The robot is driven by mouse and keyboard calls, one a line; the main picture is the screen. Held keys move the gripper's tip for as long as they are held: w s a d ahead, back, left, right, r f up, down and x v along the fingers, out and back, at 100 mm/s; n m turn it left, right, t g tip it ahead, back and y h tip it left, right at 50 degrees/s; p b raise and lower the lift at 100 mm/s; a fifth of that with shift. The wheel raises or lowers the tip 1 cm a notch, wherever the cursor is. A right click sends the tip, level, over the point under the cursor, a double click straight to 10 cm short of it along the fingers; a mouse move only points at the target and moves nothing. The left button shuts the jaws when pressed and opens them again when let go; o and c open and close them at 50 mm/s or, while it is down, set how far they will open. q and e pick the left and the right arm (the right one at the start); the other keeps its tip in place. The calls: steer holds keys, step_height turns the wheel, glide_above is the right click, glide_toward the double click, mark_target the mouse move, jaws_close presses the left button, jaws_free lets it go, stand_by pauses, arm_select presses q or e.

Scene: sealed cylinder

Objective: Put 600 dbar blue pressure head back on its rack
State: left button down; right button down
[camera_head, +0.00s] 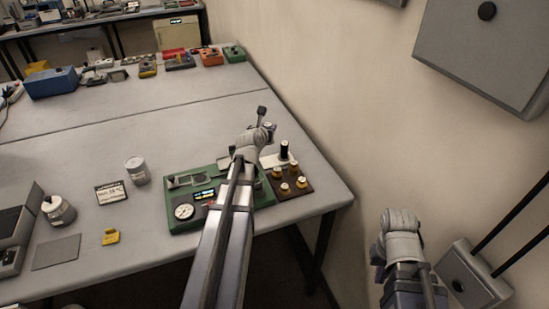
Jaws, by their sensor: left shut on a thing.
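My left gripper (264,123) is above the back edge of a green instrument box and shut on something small. The held thing is mostly hidden by the fingers and wrist, so I cannot tell its colour or label. A brown rack (299,196) with several brass-and-white fittings lies to the right of the box, nearer the front than the gripper. The green box (179,197) has a round gauge and a lit display; my arm covers part of it. My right gripper (400,222) is off the table at lower right; its jaws are unclear.
A black-topped cylinder (284,150) stands on a pale block behind the rack. A wall closes off the right side. A grey jar (137,170), a small sign (111,192) and a yellow tag (110,237) lie left.

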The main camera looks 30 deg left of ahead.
arm_select(q)
steer(key=shift+f+b, duration=4.85)
steer(key=shift+f, duration=0.25)
steer(key=shift+r, duration=0.15)
steer(key=c, duration=0.8)
jaws_free()
